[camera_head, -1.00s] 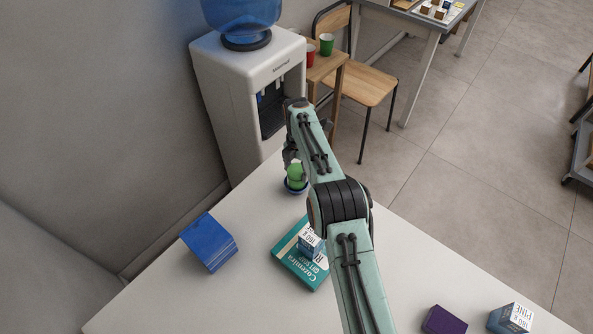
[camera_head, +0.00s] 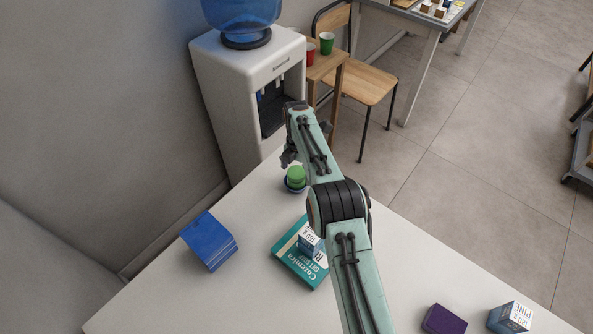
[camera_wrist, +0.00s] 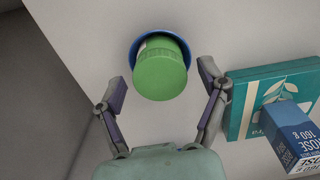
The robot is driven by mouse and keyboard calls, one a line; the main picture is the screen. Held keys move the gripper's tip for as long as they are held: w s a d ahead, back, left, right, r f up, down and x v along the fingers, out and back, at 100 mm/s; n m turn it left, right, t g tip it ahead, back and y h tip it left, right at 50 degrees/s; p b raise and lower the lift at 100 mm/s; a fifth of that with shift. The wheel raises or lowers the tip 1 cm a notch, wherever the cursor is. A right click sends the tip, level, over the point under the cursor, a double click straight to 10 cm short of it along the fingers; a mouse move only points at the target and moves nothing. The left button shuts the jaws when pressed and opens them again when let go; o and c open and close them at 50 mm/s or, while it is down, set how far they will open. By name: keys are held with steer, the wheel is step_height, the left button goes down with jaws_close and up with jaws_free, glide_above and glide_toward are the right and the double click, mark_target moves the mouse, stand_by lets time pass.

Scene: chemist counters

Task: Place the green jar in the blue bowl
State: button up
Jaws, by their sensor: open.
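The green jar (camera_head: 296,174) stands in the small blue bowl (camera_head: 294,187) near the far edge of the white counter. In the wrist view, the jar's round lid (camera_wrist: 160,76) faces the camera and hides most of the bowl, whose blue rim (camera_wrist: 136,48) shows around the jar's far side. My gripper (camera_head: 288,156) is open and empty above the jar. In the wrist view, its two fingers (camera_wrist: 162,92) are spread wide on either side of the jar, apart from it.
A teal box (camera_head: 297,262) with a small blue box (camera_head: 309,243) on it lies close to the bowl's right in the wrist view. A blue box (camera_head: 209,241) is at left, and purple (camera_head: 443,320) and blue-white (camera_head: 510,318) boxes at front right. A water cooler (camera_head: 245,95) stands behind.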

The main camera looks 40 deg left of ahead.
mark_target(296, 172)
step_height(296, 172, up, 12)
steer(key=d+r+m, duration=0.7)
steer(key=d+m, duration=0.1)
steer(key=d, duration=0.3)
steer(key=d+r+m, duration=0.6)
steer(key=d+m, duration=0.1)
steer(key=d, duration=0.5)
steer(key=s+d+r+m, duration=0.1)
steer(key=s+d+m, duration=0.7)
steer(key=d, duration=0.2)
steer(key=s+d+f+m, duration=0.2)
steer(key=s+d+m, duration=0.1)
steer(key=s+m, duration=0.3)
steer(key=s+d+f+m, duration=0.3)
steer(key=s+d+m, duration=0.1)
steer(key=s, duration=0.4)
steer(key=shift+s+d+f+m+y, duration=0.2)
steer(key=shift+f+m+y, duration=0.2)
steer(key=shift+m, duration=0.5)
